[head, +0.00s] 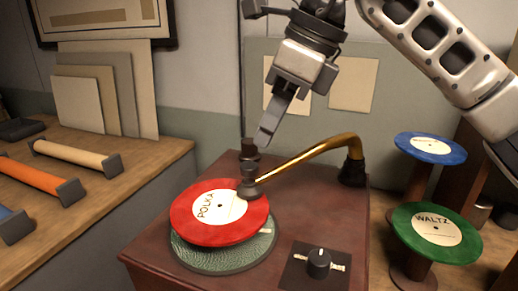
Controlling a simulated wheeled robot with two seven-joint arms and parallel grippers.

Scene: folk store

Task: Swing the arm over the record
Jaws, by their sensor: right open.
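The red record (190,221) with a white "POLKA" label is over the green turntable platter (225,262) on a dark red player box. It appears raised above the platter and set toward the back; I cannot tell whether it lies flat on it. The brass playing arm (305,155) runs from a dark pivot at the back right to a dark head (248,186) over the record's right part, beside the label. I cannot tell whether the head touches the record. My right gripper (263,140) is open, just above and behind the head, apparently holding nothing. My left gripper is out of view.
A knob (319,262) sits at the player's front right. A blue record (431,148) and a green "WALTZ" record (425,245) rest on stands at right. A wooden counter (120,165) at left holds several coloured bars. The wall is close behind the player.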

